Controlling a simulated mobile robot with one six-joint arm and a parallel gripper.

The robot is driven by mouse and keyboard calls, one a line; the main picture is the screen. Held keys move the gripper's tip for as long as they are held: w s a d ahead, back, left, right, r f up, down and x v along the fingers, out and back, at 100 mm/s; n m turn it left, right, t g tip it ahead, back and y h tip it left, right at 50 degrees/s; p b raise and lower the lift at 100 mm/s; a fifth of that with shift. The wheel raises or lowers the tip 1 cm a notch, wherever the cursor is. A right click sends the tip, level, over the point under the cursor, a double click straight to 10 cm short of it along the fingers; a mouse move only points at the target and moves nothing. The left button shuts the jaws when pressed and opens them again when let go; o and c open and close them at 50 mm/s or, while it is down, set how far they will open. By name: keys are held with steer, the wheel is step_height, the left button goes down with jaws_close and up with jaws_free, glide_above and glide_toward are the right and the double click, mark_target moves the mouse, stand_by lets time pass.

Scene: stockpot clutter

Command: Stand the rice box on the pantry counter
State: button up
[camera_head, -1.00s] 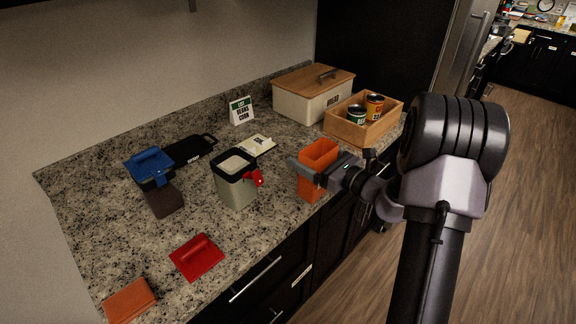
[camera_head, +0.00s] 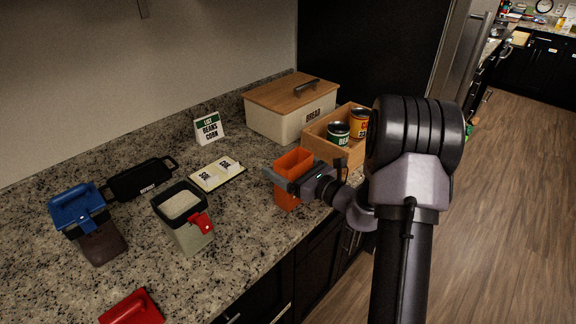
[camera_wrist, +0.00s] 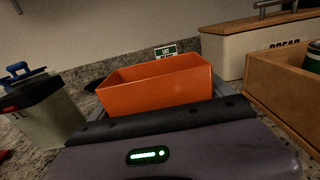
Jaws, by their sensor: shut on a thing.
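An orange open-topped box (camera_head: 289,192) is upright in my gripper (camera_head: 282,184), near the counter's front edge. My gripper is shut on it, with a grey finger along its left side. The wrist view shows the box (camera_wrist: 160,88) close ahead, its visible inside empty. I cannot tell if its base touches the counter. No "rice" label is readable on it. A grey-green box (camera_head: 186,232) with a black rim, red latch and pale contents stands to its left on the granite counter (camera_head: 262,232). It also shows in the wrist view (camera_wrist: 48,122).
A wooden crate (camera_head: 318,148) with cans is close behind the orange box. A bread box (camera_head: 272,121), sign (camera_head: 208,129), notepad (camera_head: 217,175) and black tray (camera_head: 140,179) stand farther back. A blue-lidded brown box (camera_head: 103,243) and red lid (camera_head: 133,308) are left. Counter between the grey-green and orange boxes is clear.

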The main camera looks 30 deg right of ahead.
steer(key=shift+w+a, duration=0.1)
steer(key=shift+a, duration=0.25)
steer(key=o, duration=1.8)
steer(key=shift+d, duration=0.1)
steer(key=shift+r, duration=0.2)
steer(key=p+v, duration=0.2)
steer(key=v, duration=1)
